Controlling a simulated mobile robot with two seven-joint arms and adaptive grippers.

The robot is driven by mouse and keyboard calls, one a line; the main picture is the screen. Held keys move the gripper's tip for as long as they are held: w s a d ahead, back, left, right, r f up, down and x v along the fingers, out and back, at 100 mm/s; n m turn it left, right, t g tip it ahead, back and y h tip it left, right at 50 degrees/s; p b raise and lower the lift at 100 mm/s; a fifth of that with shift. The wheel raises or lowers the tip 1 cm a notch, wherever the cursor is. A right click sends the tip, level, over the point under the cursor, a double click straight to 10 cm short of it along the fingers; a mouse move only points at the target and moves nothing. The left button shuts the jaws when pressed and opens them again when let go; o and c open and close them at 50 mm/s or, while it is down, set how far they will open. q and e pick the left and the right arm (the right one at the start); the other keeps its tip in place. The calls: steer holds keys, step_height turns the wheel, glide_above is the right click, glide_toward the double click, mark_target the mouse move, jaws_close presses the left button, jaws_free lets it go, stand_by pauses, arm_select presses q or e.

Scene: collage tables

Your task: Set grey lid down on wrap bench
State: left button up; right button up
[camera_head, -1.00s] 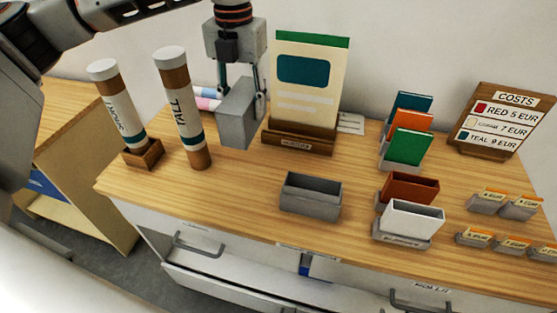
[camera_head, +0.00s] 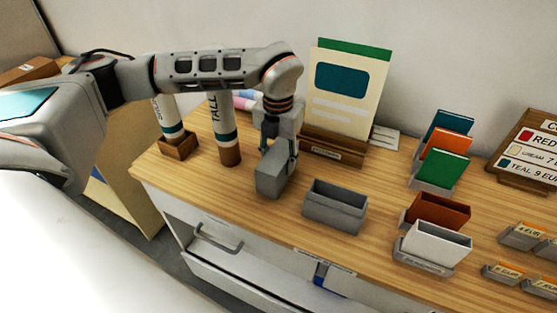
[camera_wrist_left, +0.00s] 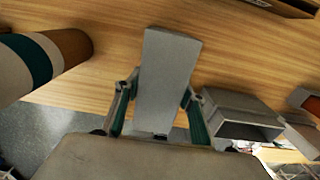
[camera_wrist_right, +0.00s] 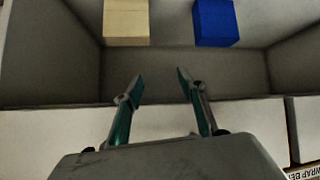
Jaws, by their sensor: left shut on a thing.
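The grey lid (camera_head: 270,181) is a plain grey block shape, held by my left gripper (camera_head: 279,152) just left of the open grey box (camera_head: 334,207). It also shows between the fingers in the left wrist view (camera_wrist_left: 167,70). The lid is low over the wooden wrap bench (camera_head: 230,190); I cannot tell whether it touches the top. My right gripper (camera_wrist_right: 160,82) is open and empty, seen only in the right wrist view, over an open container (camera_wrist_right: 185,72) with a cream block (camera_wrist_right: 126,20) and a blue block (camera_wrist_right: 214,22).
Two tubes, one short (camera_head: 168,117) and one marked TALL (camera_head: 224,125), stand left of the lid. A card display (camera_head: 350,85) in a wooden holder stands behind it. Card holders (camera_head: 440,170) and a brown and a white bin (camera_head: 436,246) are to the right.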

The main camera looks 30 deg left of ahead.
arm_select(q)
steer(key=shift+w+f, duration=0.2)
steer(key=shift+f, duration=0.3)
steer(key=shift+s+r, duration=0.1)
steer(key=shift+s, duration=0.1)
steer(key=o, duration=1.1)
steer(key=shift+w+f, duration=0.1)
steer(key=shift+f, duration=0.1)
steer(key=shift+r, duration=0.1)
steer(key=shift+r, duration=0.35)
step_height(320, 180, up, 12)
steer(key=shift+f, duration=0.25)
